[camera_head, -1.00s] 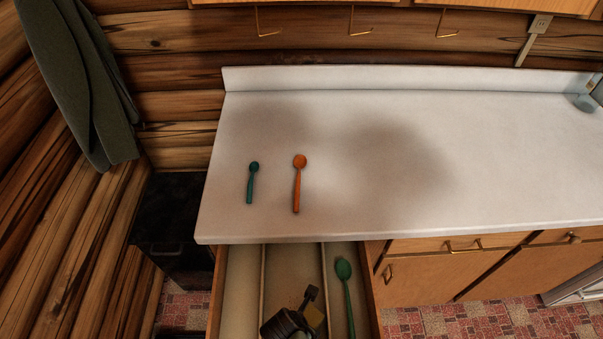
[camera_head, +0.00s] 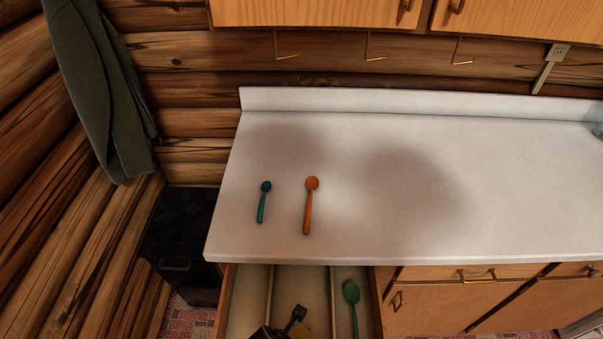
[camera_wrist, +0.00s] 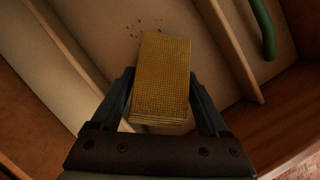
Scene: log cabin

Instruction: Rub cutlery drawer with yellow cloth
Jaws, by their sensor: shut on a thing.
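The cutlery drawer (camera_head: 247,297) is pulled open below the counter, with two thin dividers along its length. My gripper (camera_wrist: 161,78) is shut on the yellow cloth (camera_wrist: 163,62), a folded, textured block between the fingers. In the wrist view the cloth is over the drawer's middle compartment (camera_wrist: 95,25); I cannot tell whether it touches the floor. Small dark specks (camera_wrist: 133,27) lie on the drawer floor just beyond the cloth's far left corner. In the head view only part of my gripper (camera_head: 292,322) shows at the bottom edge, and the cloth is not clearly visible.
A green spoon (camera_head: 352,295) lies in the drawer's right compartment; its handle (camera_wrist: 262,25) shows in the wrist view. A teal spoon (camera_head: 264,202) and an orange spoon (camera_head: 310,206) lie on the white counter (camera_head: 450,180), which overhangs the drawer's back. A dark bin-like box (camera_head: 182,245) stands left.

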